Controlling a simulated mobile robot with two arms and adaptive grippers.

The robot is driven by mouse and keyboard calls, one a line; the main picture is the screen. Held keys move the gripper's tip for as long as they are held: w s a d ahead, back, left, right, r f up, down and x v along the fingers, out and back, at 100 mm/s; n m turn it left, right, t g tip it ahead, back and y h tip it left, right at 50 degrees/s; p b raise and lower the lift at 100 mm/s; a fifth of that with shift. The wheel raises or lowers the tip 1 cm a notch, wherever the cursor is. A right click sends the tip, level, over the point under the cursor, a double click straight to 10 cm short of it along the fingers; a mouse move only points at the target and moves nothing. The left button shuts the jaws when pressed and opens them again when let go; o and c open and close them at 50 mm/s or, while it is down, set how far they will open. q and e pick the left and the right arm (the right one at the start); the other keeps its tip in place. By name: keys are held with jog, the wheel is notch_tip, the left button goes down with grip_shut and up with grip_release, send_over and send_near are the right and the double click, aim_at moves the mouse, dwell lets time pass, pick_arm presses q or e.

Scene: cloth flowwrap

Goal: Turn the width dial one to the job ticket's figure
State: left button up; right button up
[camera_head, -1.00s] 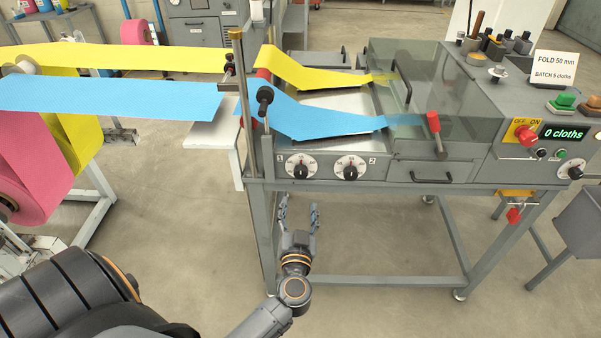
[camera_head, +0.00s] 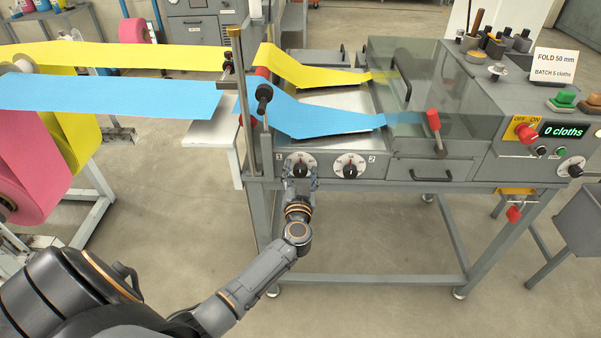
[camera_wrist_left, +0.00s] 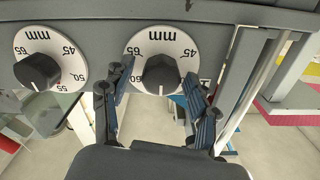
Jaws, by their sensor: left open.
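Width dial one (camera_head: 300,164) is a white round scale with a black knob on the machine's front panel, beside the printed 1. It also shows upside down in the left wrist view (camera_wrist_left: 160,43), with 45 and mm readable. Its pointer setting cannot be read surely. My left gripper (camera_head: 300,186) is just below and in front of the dial. In the wrist view its open fingers (camera_wrist_left: 158,86) stand on either side of the black knob (camera_wrist_left: 161,74), with gaps visible. The job ticket (camera_head: 554,65) reads FOLD 50 mm, BATCH 5 cloths. My right gripper is out of view.
Dial two (camera_head: 350,166) sits close to the right of dial one. A red-handled lever (camera_head: 434,121) and drawer (camera_head: 432,171) are further right. Blue cloth (camera_head: 310,118) and yellow cloth (camera_head: 310,73) run above. The counter reads 0 cloths (camera_head: 566,131). The floor below is free.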

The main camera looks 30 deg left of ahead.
pick_arm(q)
jog(key=c, duration=1.2)
